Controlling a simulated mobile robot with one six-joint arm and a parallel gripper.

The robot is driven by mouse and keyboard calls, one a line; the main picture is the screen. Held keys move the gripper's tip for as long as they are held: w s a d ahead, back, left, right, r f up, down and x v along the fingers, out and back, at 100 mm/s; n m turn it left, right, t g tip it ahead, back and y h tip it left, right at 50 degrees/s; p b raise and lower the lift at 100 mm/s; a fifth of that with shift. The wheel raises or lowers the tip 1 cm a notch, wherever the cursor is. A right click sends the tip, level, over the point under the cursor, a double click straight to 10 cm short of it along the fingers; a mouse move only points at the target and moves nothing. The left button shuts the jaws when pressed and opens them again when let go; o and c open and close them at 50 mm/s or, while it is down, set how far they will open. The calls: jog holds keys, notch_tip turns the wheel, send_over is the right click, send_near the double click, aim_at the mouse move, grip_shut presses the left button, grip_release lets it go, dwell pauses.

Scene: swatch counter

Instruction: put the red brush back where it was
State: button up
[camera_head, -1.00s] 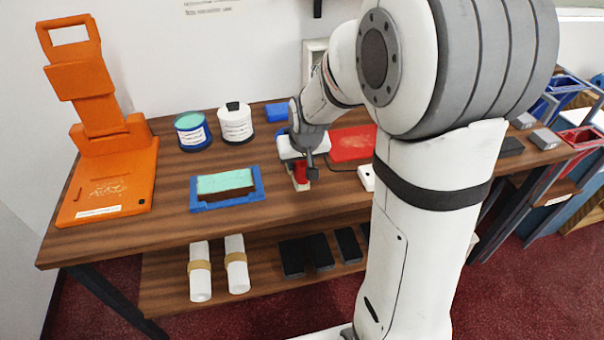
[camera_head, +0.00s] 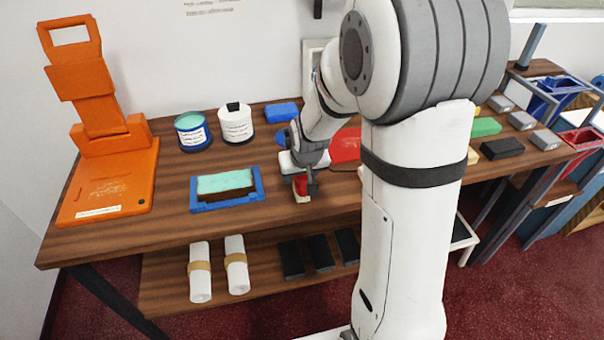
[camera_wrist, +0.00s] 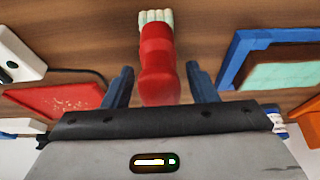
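The red brush (camera_wrist: 158,60) has a red handle and pale bristles. In the wrist view it lies between the two blue-grey fingers of my gripper (camera_wrist: 159,86), with a gap on each side. The fingers stand open around the handle, and its near end is hidden by the gripper body. In the head view my gripper (camera_head: 308,178) is low over the wooden counter, and the brush (camera_head: 301,186) shows as a small red patch under it, bristles towards the front edge. I cannot tell whether the bristles touch the counter.
The blue tray (camera_head: 256,202) with a teal-topped block stands left of my gripper. Two tins, blue (camera_head: 193,140) and white (camera_head: 236,125), stand at the back. Bare counter (camera_head: 165,205) lies left of the tray.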

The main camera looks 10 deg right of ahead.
jog(key=shift+s+r, duration=0.1)
jog(key=shift+r, duration=0.45)
jog(key=v, duration=1.1)
jog(key=s+r+g, duration=0.1)
jog(key=s, duration=1.6)
jog(key=shift+s+d+r+g, duration=0.15)
jog(key=shift+s+g, duration=0.1)
jog(key=shift+g, duration=0.15)
